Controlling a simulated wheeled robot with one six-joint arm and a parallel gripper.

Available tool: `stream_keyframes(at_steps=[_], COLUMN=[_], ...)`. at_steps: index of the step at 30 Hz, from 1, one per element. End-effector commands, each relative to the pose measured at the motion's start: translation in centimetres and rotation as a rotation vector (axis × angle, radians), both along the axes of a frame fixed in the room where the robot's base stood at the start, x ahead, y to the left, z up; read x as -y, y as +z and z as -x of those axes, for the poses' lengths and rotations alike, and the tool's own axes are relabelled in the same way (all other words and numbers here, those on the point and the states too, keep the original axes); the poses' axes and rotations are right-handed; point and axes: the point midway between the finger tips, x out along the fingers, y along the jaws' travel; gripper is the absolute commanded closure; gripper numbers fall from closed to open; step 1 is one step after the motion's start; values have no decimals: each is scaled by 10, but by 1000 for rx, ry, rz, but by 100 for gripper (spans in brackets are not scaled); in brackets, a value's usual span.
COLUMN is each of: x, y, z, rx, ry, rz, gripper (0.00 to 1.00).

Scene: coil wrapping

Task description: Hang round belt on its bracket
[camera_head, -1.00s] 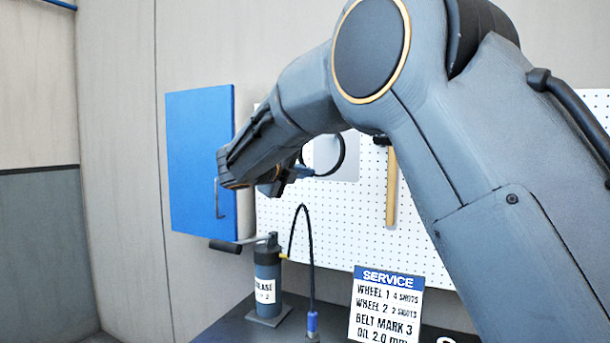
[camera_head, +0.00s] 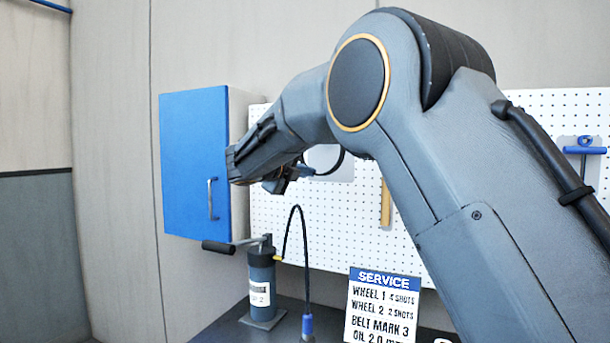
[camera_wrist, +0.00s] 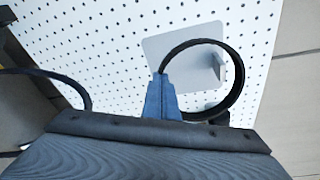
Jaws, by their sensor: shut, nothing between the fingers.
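The round belt is a black ring (camera_wrist: 239,90) in the wrist view, in front of a pale grey bracket plate (camera_wrist: 160,47) on the pegboard. A short pale bracket part (camera_wrist: 219,68) shows inside the ring, near its right side. I cannot tell whether the belt rests on it. My gripper (camera_wrist: 161,80) has blue fingers, shut and empty, beside the ring's left edge; I cannot tell whether they touch it. In the head view the belt (camera_head: 341,163) shows as a dark arc right of my gripper (camera_head: 302,172), and the plate (camera_head: 325,156) is partly hidden behind my arm.
A blue cabinet (camera_head: 190,150) is left of the pegboard (camera_head: 275,225). Below stands a grease pump (camera_head: 262,280) with a lever and a black hose (camera_head: 304,250). A service sign (camera_head: 383,310) stands on the dark bench. A wooden-handled tool (camera_head: 385,205) and a blue-handled tool (camera_head: 585,150) hang on the pegboard.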

Motion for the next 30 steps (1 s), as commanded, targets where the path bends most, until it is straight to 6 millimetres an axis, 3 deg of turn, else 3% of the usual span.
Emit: stream_keyframes(at_steps=[30], x=[14], y=[-5], z=[-38], rx=[0], ry=[0], rz=[1], gripper=[100])
